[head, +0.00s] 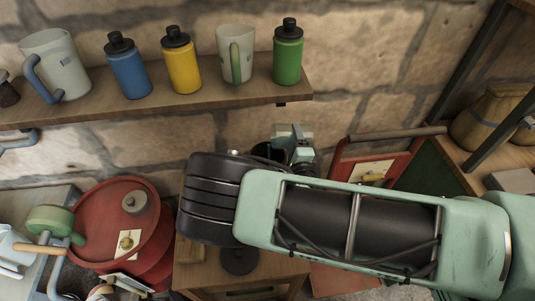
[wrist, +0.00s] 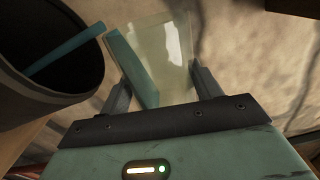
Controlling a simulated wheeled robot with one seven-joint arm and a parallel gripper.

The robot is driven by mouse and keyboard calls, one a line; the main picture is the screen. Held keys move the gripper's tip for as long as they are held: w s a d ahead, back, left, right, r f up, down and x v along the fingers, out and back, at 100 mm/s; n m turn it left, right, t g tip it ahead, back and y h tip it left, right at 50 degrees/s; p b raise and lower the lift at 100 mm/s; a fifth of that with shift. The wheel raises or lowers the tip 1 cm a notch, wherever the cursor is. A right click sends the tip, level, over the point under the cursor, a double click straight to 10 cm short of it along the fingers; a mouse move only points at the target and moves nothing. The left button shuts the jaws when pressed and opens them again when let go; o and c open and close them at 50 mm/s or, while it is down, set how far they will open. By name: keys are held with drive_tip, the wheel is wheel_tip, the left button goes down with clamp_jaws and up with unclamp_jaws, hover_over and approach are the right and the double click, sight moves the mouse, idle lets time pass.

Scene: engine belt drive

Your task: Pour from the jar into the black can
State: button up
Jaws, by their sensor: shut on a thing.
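My gripper (wrist: 162,76) is shut on a pale, see-through jar (wrist: 172,45) with a teal strip, perhaps its handle, down its left side. In the wrist view the jar lies between the two fingers. The black can (wrist: 75,92) is close on the left, its wide dark mouth facing the camera. A thin blue-teal bar crosses that mouth; I cannot tell what it is. In the head view the jar (head: 287,132) shows small behind my arm, beside the can's dark rim (head: 262,151). My arm hides most of the can. Whether anything flows cannot be seen.
A wall shelf (head: 190,95) holds two mugs and several bottles. A red drum (head: 100,215) stands at the lower left. A wooden cabinet (head: 205,278) is below my arm. A red-framed panel (head: 350,160) and a wooden shelf unit (head: 480,165) stand to the right.

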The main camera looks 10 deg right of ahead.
drive_tip(key=shift+a+f+n, duration=0.2)
drive_tip(key=shift+f+n, duration=0.05)
drive_tip(key=shift+n, duration=0.55)
idle(0.4)
drive_tip(key=shift+a+r+n, duration=0.2)
drive_tip(key=shift+r+n, duration=0.05)
drive_tip(key=shift+n, duration=0.25)
